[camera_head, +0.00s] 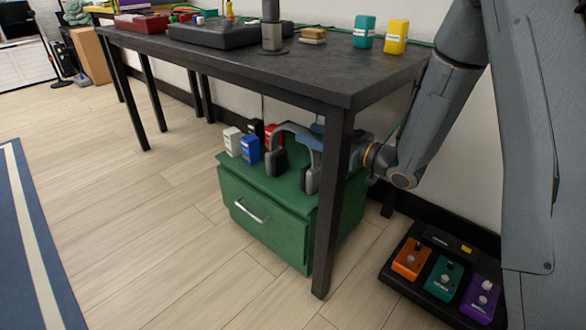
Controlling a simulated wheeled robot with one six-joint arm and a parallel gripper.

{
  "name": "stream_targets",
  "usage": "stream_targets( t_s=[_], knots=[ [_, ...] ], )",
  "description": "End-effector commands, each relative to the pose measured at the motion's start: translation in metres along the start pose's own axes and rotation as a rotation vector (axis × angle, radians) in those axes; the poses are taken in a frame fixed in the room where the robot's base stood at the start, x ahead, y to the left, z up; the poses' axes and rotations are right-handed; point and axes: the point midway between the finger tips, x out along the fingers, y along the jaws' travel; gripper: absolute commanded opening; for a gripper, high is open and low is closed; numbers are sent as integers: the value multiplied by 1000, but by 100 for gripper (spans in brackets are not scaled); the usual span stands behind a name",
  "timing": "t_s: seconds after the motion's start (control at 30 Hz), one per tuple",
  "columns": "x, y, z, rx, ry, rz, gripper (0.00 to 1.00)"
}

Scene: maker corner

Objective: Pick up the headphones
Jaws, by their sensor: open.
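The headphones (309,173) are grey with dark ear cups. They stand on top of a green drawer cabinet (262,205) under the dark table, with the band arched upward. My gripper (320,138) reaches in from the right, low under the table top, and is open. It is at the right side of the headphones' band, close to it. The table's front leg hides part of my gripper, so I cannot tell whether it touches the band.
Small white, blue, red and black boxes (249,149) stand left of the headphones. The table leg (332,205) stands directly in front of my gripper. The table top (290,62) is above. A pedal board (440,275) lies on the floor at right.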

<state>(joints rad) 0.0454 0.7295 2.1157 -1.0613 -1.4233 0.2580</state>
Motion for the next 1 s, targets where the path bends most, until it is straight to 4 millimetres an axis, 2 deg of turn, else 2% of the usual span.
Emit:
stream_targets(
  t_s=[0.13, 0.4, 0.63, 0.67, 0.93, 1.0],
  knots=[
    [11, 0, 0, -2, 1, -1, 47],
    [47, 0, 1, -1, 0, -1, 47],
    [49, 0, 0, 0, 0, 1, 47],
    [49, 0, 0, 0, 0, 1, 45],
    [49, 0, 0, 0, 0, 1, 0],
    [49, 0, 0, 0, 0, 1, 0]
  ],
)
